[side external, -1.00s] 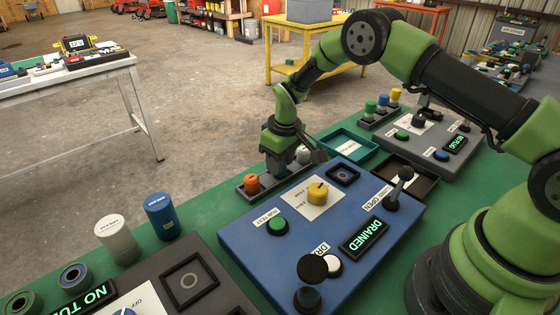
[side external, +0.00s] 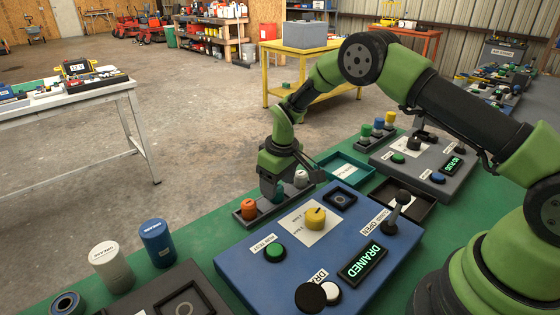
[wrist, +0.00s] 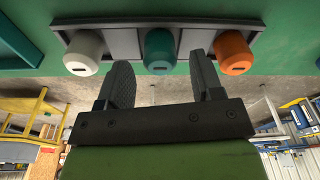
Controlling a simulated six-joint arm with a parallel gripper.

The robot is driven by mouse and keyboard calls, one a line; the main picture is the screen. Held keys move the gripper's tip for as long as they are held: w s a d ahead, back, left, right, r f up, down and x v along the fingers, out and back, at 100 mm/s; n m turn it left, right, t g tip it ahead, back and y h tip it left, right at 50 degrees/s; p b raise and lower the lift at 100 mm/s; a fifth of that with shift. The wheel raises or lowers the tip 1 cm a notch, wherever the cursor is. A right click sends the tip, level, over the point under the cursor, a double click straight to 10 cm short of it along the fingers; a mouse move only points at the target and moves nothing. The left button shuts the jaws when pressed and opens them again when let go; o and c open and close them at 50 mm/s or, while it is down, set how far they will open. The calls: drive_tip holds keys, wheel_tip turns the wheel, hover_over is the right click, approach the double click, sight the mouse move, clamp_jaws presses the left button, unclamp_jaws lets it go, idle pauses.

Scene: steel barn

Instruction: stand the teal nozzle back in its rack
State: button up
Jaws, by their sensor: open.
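The teal nozzle (wrist: 159,50) stands in the middle place of the dark rack (wrist: 120,43), between a white nozzle (wrist: 84,52) and an orange nozzle (wrist: 233,52). It looks upright, in line with the other two. My gripper (wrist: 164,78) is open and empty, its two fingers spread and apart from the teal nozzle. In the side view my gripper (side external: 286,178) is just above and partly in front of the teal nozzle (side external: 277,193), hiding its top. The orange nozzle (side external: 249,209) and white nozzle (side external: 301,179) show on either side.
A blue panel (side external: 255,232) with a yellow knob (side external: 316,218), a green button (side external: 275,252) and a lit "DRAINED" display (side external: 363,261) lies beside the rack. A teal tray (side external: 347,171) and a black tray (side external: 412,213) are close by. Green table surface (side external: 200,222) is free to the left.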

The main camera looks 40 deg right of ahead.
wheel_tip(320, 180, up, 11)
drive_tip(key=s, duration=0.1)
drive_tip(key=shift+s+f, duration=0.15)
wheel_tip(320, 180, up, 10)
drive_tip(key=m+t, duration=0.2)
hover_over(282, 191)
drive_tip(key=s, duration=0.5)
drive_tip(key=s+a+r+m+t+y, duration=0.1)
drive_tip(key=s+a+r+m+t, duration=0.1)
drive_tip(key=s+r, duration=0.8)
drive_tip(key=s+f+m+t, duration=0.1)
drive_tip(key=s+f+m, duration=0.1)
drive_tip(key=s, duration=0.9)
drive_tip(key=shift+s+a+f+t+y, duration=0.2)
drive_tip(key=shift+s+f+t+y, duration=0.2)
drive_tip(key=shift+f, duration=0.15)
